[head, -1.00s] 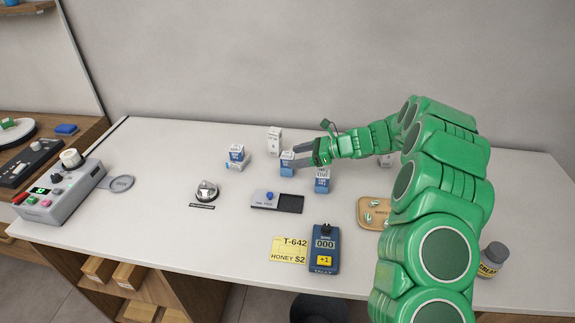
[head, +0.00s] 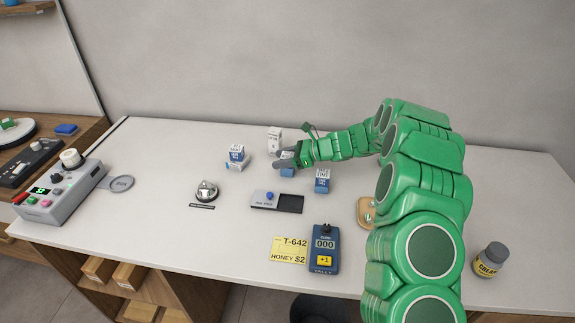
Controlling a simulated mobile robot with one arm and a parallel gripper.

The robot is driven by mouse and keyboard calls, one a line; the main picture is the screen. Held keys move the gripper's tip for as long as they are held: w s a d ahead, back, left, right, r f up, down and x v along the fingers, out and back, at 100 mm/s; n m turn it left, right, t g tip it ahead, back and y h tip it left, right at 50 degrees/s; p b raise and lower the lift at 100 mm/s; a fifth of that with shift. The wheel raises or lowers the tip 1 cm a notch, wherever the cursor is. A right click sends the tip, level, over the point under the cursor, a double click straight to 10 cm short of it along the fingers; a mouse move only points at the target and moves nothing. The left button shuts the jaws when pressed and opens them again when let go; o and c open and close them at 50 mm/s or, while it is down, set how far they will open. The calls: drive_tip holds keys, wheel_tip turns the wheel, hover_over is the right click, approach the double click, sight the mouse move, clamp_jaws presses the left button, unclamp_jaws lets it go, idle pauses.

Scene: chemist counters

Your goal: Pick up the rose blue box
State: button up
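Several small blue-and-white boxes stand on the counter in the head view. One box (head: 288,169) is partly covered by my gripper (head: 283,159). Another blue-and-white box (head: 322,181) stands just to the right and nearer. A third (head: 237,153) is to the left, with another low box beneath or against it. Their print is too small for me to tell which is rose. My gripper's dark fingers reach leftward across the upper part of the middle box. Whether they are open or closed on it, I cannot tell.
A white box (head: 274,138) stands just behind the gripper. A grey tray device (head: 264,199), a bell (head: 206,191) and a blue counter device (head: 325,249) are nearer the front. A wooden tray (head: 364,208) is partly behind my arm. The counter's left-middle is clear.

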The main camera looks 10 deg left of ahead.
drive_tip(key=c, duration=0.7)
drive_tip(key=shift+o, duration=0.2)
drive_tip(key=shift+r, duration=0.1)
drive_tip(key=shift+r, duration=0.55)
drive_tip(key=s+d+r, duration=0.5)
drive_tip(key=s+r, duration=0.6)
drive_tip(key=s, duration=0.2)
drive_tip(key=shift+r, duration=0.4)
